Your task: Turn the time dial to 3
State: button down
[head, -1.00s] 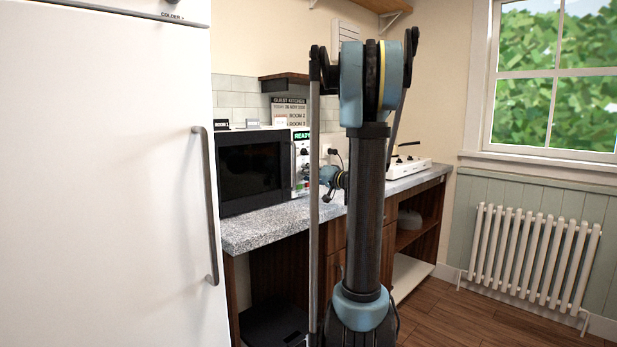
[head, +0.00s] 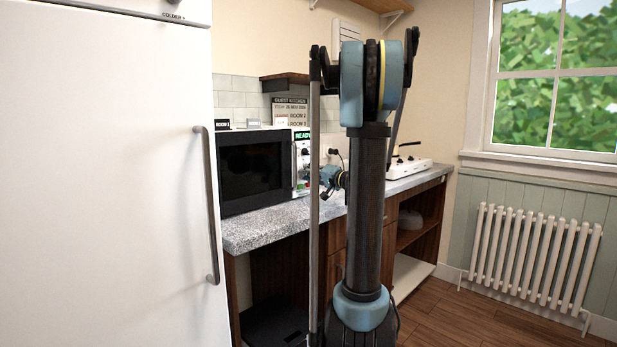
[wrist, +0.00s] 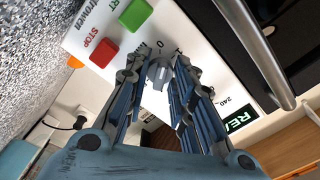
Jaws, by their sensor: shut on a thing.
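A white microwave (head: 255,168) with a dark door stands on the counter, its control panel at its right side. In the wrist view, my gripper (wrist: 160,82) is shut on a grey dial (wrist: 158,72) on the panel, with one finger at each side of it. A 0 mark shows beside the dial; most of its scale and its label are hidden by the fingers, so I cannot read its setting. In the head view, my gripper (head: 327,184) is small and partly hidden by my arm.
A red STOP button (wrist: 103,53) and a green START button (wrist: 135,15) sit close to the fingers. The door handle (wrist: 255,50) runs along the panel's other side. The lit display (wrist: 238,119) is partly cut off; in the head view it reads READY. A hob (head: 408,168) stands farther along the counter.

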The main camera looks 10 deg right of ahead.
jog(key=m, duration=2.3)
jog(key=shift+s+f+m, duration=0.1)
jog(key=shift+f+m, duration=0.1)
jog(key=shift+m, duration=0.2)
jog(key=c, duration=1.7)
grip_release()
jog(key=v, duration=1.2)
